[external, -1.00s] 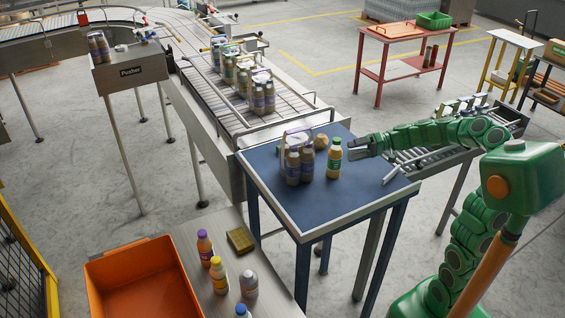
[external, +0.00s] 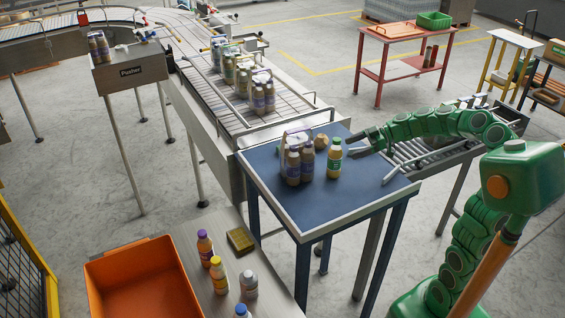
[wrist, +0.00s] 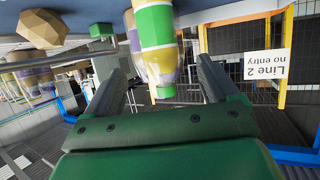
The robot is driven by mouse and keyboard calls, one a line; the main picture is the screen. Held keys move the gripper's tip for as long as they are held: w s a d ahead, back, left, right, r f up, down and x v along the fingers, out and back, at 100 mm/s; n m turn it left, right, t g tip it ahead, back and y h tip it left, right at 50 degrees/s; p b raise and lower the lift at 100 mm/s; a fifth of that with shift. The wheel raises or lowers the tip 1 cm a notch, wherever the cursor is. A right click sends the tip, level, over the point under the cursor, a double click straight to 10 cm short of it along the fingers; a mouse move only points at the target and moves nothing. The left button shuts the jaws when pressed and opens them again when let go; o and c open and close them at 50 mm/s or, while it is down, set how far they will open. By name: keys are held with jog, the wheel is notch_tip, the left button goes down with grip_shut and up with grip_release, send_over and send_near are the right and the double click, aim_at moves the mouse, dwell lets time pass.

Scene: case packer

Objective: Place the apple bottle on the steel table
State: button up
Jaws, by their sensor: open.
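The apple bottle, seemingly the one with a green cap and a green-and-yellow label (external: 334,160), stands upright on the blue table (external: 310,205). It also shows upside down in the wrist view (wrist: 156,45), ahead of the fingers. My gripper (external: 352,145) is open and empty, just right of the bottle near its cap height, apart from it. In the wrist view my gripper (wrist: 160,80) has its two fingers spread wide. The steel table (external: 228,285) is at the lower front, left of the blue table, with several bottles on it.
A pack of brown bottles (external: 298,165) stands just left of the apple bottle, with a round tan object (external: 320,142) behind. An orange bin (external: 145,280) and a yellowish block (external: 240,240) are by the steel table's bottles. The blue table's front is clear.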

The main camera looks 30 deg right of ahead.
aim_at(341, 145)
jog(key=shift+x, duration=3.35)
jog(key=shift+r, duration=0.15)
jog(key=shift+c, duration=0.2)
jog(key=c, duration=1.4)
jog(key=shift+c, duration=0.2)
jog(key=shift+r, duration=0.6)
notch_tip(341, 145, up, 2)
jog(key=shift+s+r, duration=0.1)
jog(key=shift+r, duration=0.05)
jog(key=s+d+r, duration=0.2)
jog(key=s+r, duration=0.7)
jog(key=s, duration=0.4)
jog(key=shift+s+d+r, duration=0.25)
jog(key=shift+d, duration=0.05)
